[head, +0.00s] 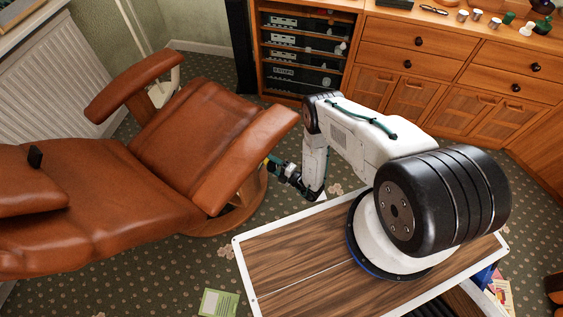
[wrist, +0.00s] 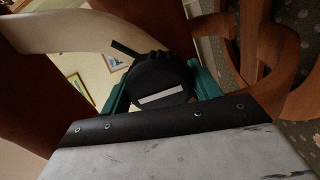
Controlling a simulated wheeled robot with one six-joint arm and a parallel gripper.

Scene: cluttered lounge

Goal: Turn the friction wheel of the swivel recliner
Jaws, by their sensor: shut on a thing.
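The swivel recliner (head: 170,175) is brown leather with a wooden base and stands on the left in the head view. Its friction wheel (wrist: 158,78) is a black ribbed knob with a white bar on its face, in the middle of the wrist view. My gripper (wrist: 160,92) has its green fingers on both sides of the wheel and is shut on it. In the head view my gripper (head: 273,163) reaches under the recliner's near armrest (head: 245,155), and the wheel is hidden there.
A wooden cabinet (head: 440,60) with drawers and shelved electronics (head: 300,48) stands at the back, with small items on top. A radiator (head: 60,85) is at the left. A green leaflet (head: 218,303) lies on the patterned carpet. Carpet is clear between recliner and cabinet.

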